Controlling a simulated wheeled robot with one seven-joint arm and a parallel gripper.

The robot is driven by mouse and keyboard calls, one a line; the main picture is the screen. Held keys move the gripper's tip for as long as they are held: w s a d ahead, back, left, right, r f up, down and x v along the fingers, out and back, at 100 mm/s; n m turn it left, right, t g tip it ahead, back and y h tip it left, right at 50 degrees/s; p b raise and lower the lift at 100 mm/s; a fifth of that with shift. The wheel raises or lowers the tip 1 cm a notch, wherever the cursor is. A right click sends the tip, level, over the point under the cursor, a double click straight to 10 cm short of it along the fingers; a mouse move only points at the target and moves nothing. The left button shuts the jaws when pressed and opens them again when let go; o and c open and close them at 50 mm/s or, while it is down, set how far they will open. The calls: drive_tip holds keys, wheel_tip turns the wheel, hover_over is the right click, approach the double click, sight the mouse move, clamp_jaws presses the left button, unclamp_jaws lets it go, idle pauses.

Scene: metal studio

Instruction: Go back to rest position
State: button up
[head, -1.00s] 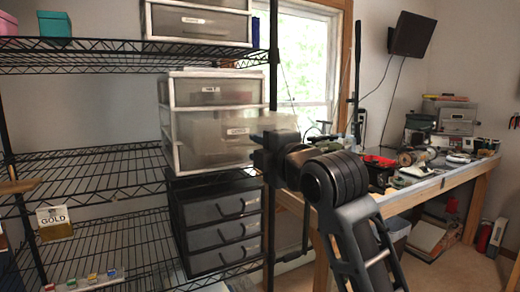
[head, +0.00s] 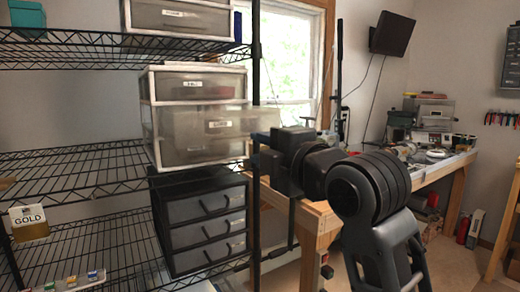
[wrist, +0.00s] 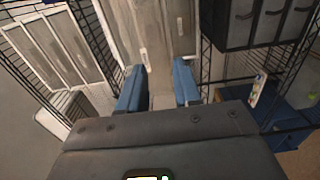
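My gripper (wrist: 160,92) shows in the wrist view as two blue fingers set apart, with a gap between them. It looks open, and no object is clearly held. Beyond the fingers is a pale translucent drawer unit (wrist: 130,25). In the head view my dark arm comes up from the lower right, with its wrist near the shelf's front post. The white-framed drawer unit (head: 190,95) stands left of the wrist. A translucent piece sticks out past its right edge, close to my wrist; the fingertips cannot be made out there.
A black wire shelf (head: 80,170) fills the left, with a black drawer unit (head: 205,220) and a GOLD box (head: 29,222). A wooden workbench (head: 440,175) with tools stands at the right, below a wall monitor (head: 392,33). Floor shows at the lower right.

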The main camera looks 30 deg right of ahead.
drive_tip(key=s+a+f+m, duration=0.2)
drive_tip(key=s+f+m, duration=0.25)
drive_tip(key=f, duration=0.35)
drive_tip(key=s+a+f+m+g, duration=0.1)
drive_tip(key=s+a+f+m, duration=0.15)
drive_tip(key=s+f, duration=0.45)
drive_tip(key=s+a+f+m, duration=0.1)
drive_tip(key=s+f+m, duration=0.35)
drive_tip(key=f, duration=0.55)
drive_tip(key=s+f+m+g, duration=0.1)
drive_tip(key=s+f+m, duration=0.1)
drive_tip(key=s, duration=1.1)
drive_tip(key=s+f+m+g, duration=0.1)
drive_tip(key=s+f+m, duration=0.2)
drive_tip(key=s, duration=1)
drive_tip(key=shift+m, duration=0.75)
